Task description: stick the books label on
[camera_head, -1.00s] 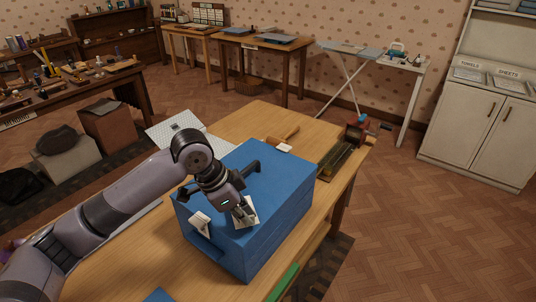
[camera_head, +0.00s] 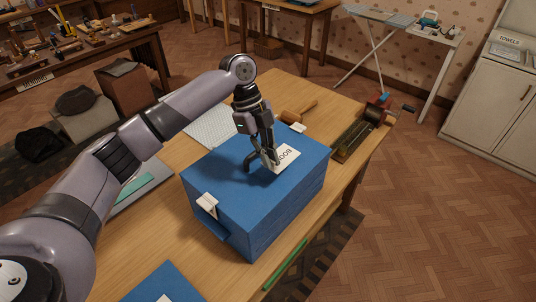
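The blue box (camera_head: 225,180) stands on the wooden table, with a dark handle (camera_head: 249,162) on its top. My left gripper (camera_head: 272,162) is over the box top, next to the handle. It looks shut on a white label (camera_head: 288,156), whose printed letters read "BOO"; the rest is hidden by the fingers. The label is tilted close above the box top; I cannot tell if it touches. A small white card (camera_head: 208,203) sits at the box's near left edge. My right gripper is not in view.
A wooden mallet (camera_head: 300,111) and a long dark tool with a red part (camera_head: 363,130) lie behind the box on the table (camera_head: 335,95). A blue piece (camera_head: 165,284) lies at the near edge. A white cabinet (camera_head: 490,105) stands at the right.

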